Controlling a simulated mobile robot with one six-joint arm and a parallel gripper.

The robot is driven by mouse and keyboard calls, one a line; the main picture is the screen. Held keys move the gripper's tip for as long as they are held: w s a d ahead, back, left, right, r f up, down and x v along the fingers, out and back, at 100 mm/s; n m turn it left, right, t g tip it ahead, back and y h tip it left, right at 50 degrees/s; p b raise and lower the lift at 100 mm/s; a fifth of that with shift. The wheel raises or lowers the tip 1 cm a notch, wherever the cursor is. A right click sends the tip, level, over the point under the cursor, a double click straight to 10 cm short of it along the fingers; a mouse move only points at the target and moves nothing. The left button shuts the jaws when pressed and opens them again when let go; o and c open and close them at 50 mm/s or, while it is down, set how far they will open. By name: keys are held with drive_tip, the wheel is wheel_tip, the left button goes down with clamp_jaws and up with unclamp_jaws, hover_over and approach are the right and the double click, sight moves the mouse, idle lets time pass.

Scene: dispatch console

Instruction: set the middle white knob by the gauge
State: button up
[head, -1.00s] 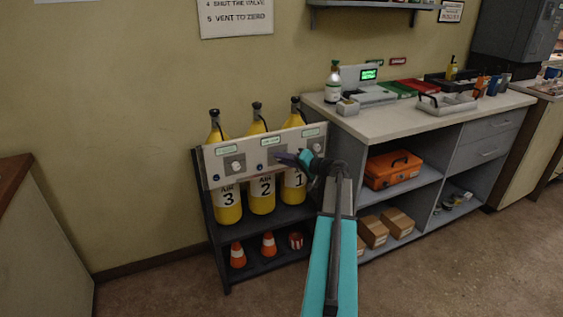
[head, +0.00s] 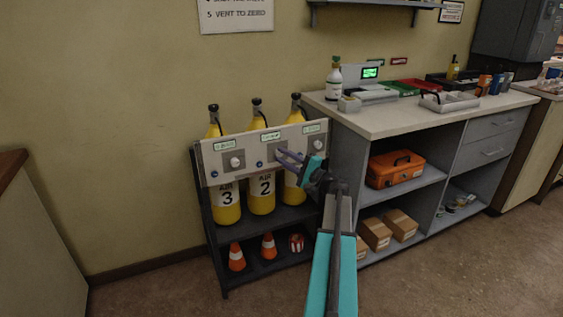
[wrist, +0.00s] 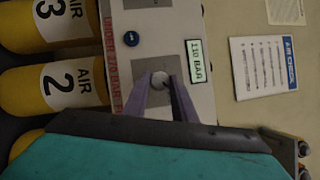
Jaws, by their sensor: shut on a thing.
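The middle white knob (wrist: 158,78) sits on a grey square plate on the pale panel, level with the cylinder marked 2. My gripper (wrist: 159,84) has its two purple fingers shut on this knob, one on each side, so only its top shows. In the head view my gripper (head: 280,154) reaches the panel from the right and mostly covers the knob. The middle gauge (wrist: 195,62) is a lit display beside the knob and appears to read 110 BAR. It also shows in the head view (head: 270,136), too small to read.
The left knob (head: 235,161) and a blue button (wrist: 131,39) are on the same panel. Red lettering on the panel is partly hidden by my fingers. Yellow cylinders (head: 262,190) stand behind the panel. A counter (head: 400,118) stands close on the right.

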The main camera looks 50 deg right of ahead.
drive_tip(key=shift+d+m+t+h+b, duration=0.1)
drive_tip(key=shift+m+t+h+b, duration=0.35)
drive_tip(key=shift+m, duration=0.85)
drive_tip(key=o, duration=1)
drive_tip(key=shift+f, duration=0.1)
drive_tip(key=shift+s, duration=0.1)
drive_tip(key=v, duration=1.3)
drive_tip(key=shift+s+f+p, duration=0.1)
drive_tip(key=shift+s+p, duration=0.15)
drive_tip(key=shift+p, duration=0.15)
